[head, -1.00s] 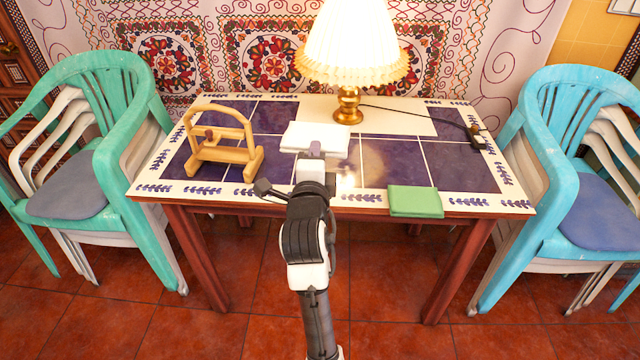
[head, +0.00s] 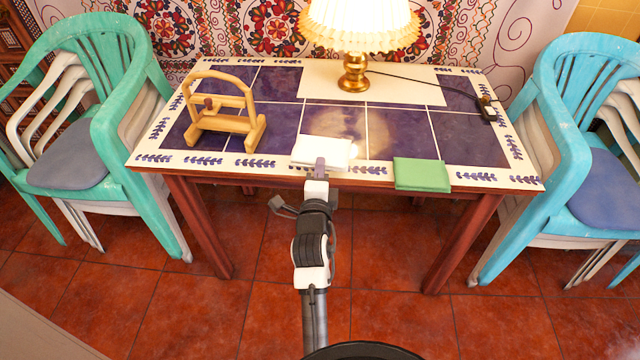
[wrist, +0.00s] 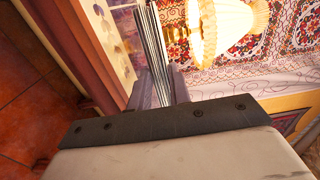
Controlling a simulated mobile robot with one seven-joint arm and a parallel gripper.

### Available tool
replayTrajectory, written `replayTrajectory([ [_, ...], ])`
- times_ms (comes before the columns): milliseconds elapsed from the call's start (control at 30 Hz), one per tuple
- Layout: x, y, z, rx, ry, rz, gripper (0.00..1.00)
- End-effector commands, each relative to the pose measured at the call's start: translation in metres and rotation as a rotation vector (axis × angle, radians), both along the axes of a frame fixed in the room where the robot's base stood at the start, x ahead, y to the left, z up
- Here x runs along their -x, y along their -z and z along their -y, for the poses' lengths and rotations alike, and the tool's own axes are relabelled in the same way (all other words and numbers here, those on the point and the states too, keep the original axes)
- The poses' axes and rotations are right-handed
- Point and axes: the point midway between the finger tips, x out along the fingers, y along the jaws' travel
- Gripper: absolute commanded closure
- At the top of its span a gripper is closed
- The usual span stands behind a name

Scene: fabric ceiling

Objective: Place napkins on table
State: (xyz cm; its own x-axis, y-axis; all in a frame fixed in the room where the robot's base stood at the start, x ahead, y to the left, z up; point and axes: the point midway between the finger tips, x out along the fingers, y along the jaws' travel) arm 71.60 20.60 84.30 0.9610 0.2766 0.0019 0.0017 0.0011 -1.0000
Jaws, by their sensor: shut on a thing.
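A white napkin stack (head: 323,151) is at the table's front edge, in the grasp of my gripper (head: 319,168). In the wrist view the napkins (wrist: 153,45) stand out edge-on between the two fingers (wrist: 158,85), which are shut on them. I cannot tell whether the stack touches the table (head: 275,176). A green folded napkin stack (head: 422,174) lies on the front edge to the right of my gripper. An empty wooden napkin holder (head: 222,122) stands on the left of the table.
A lit lamp (head: 354,72) with a brass base stands at the back middle, its cord running right to a small dark box (head: 487,108). Stacked green chairs (head: 105,130) flank the left and blue chairs (head: 570,150) the right. The tabletop's middle is clear.

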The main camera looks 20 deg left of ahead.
Motion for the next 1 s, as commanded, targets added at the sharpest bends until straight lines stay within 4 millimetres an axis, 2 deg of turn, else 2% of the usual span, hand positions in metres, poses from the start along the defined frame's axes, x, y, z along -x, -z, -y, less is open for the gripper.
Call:
replayTrajectory([
  [133,0.0,0.011,0.0,0.001,0.001,-0.001,1.0],
  [300,0.0,0.038,0.001,0.003,0.002,-0.002,1.0],
  [400,0.0,0.047,0.0,0.001,0.0,-0.001,1.0],
  [833,0.0,0.053,0.0,0.001,0.0,0.001,1.0],
  [867,0.0,0.053,0.0,0.0,0.0,0.001,0.79],
  [1000,0.0,0.052,0.0,0.001,0.0,0.0,0.61],
])
